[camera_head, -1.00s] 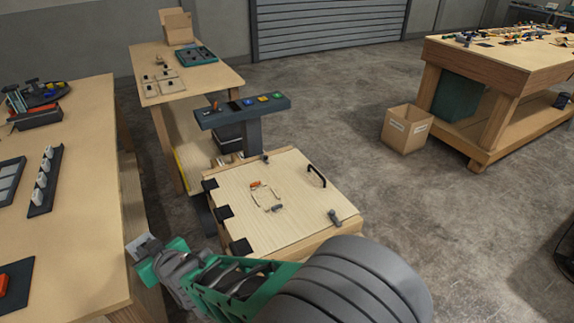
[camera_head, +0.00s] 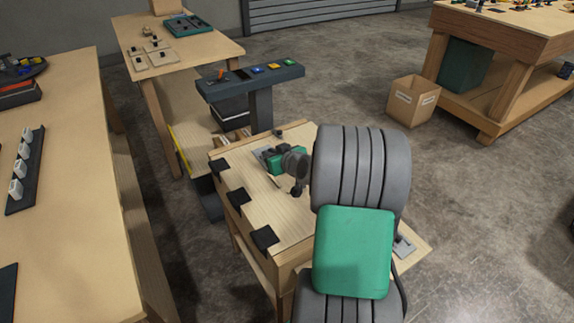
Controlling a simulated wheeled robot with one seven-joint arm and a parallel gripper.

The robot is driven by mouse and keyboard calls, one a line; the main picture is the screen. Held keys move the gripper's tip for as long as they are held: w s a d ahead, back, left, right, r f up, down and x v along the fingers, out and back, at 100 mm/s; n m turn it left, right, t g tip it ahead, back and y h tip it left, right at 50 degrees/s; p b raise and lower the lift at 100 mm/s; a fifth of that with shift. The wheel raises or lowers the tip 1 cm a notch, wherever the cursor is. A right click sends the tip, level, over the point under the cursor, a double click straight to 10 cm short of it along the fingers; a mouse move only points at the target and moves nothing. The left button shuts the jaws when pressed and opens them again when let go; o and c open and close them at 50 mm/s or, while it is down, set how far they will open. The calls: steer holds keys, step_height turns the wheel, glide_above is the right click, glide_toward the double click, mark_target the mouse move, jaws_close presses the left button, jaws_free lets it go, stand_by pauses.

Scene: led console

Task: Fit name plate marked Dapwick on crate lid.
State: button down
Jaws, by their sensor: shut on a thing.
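The crate lid (camera_head: 232,181) is a pale wooden panel on top of a wooden crate, with black hinges along its left edge. My gripper (camera_head: 267,160) is over the far part of the lid, shut on a grey name plate (camera_head: 261,154). Only a sliver of the plate shows beside the green gripper body, and its lettering cannot be read. I cannot tell whether the plate touches the lid. My arm hides the lid's middle and right, including the outlined spot with small clips and the black handle.
A console (camera_head: 250,80) with coloured buttons stands just behind the crate. A long workbench (camera_head: 75,190) runs along the left. A grey latch (camera_head: 404,247) shows at the lid's near right corner. An open cardboard box (camera_head: 413,100) stands on the floor at right.

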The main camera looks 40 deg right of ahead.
glide_above(288, 181)
steer(key=f, duration=0.2)
steer(key=shift+w+f+b, duration=0.15)
steer(key=shift+f+b, duration=0.8)
steer(key=shift+f, duration=0.65)
steer(key=shift+w+f+b, duration=0.15)
steer(key=shift+f+b, duration=0.75)
steer(key=shift+f, duration=0.65)
steer(key=shift+s, duration=0.15)
steer(key=shift+f+b, duration=1.1)
steer(key=shift+b, duration=0.35)
steer(key=c, duration=1.3)
jaws_free()
steer(key=shift+c, duration=0.2)
steer(key=shift+s, duration=0.1)
